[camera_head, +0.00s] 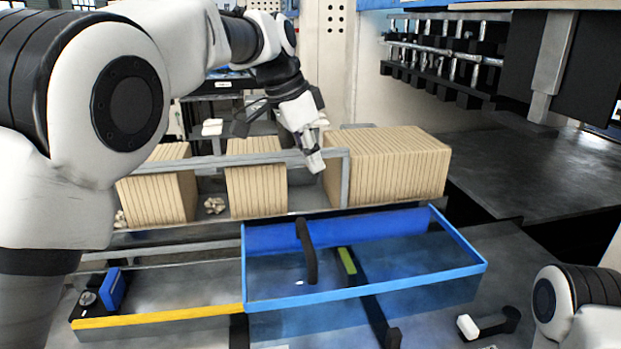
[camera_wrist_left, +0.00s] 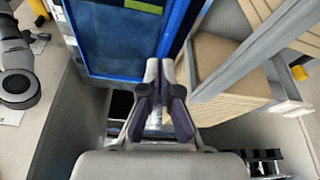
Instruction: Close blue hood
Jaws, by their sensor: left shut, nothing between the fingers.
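The blue hood (camera_head: 365,291) is a blue-rimmed frame with tinted see-through sides, right of centre in the head view. A black handle bar (camera_head: 306,250) stands at its left part. In the left wrist view the hood's blue rim (camera_wrist_left: 118,79) shows at upper left, close to the fingers. My right gripper is not in view.
Brown kraft stacks (camera_head: 388,163) stand behind a grey metal rail (camera_head: 250,158). A yellow-edged tray section (camera_head: 160,320) lies left of the hood. A white-and-black handle (camera_head: 490,323) is at lower right. A dark flat surface (camera_head: 540,175) is bare at the right.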

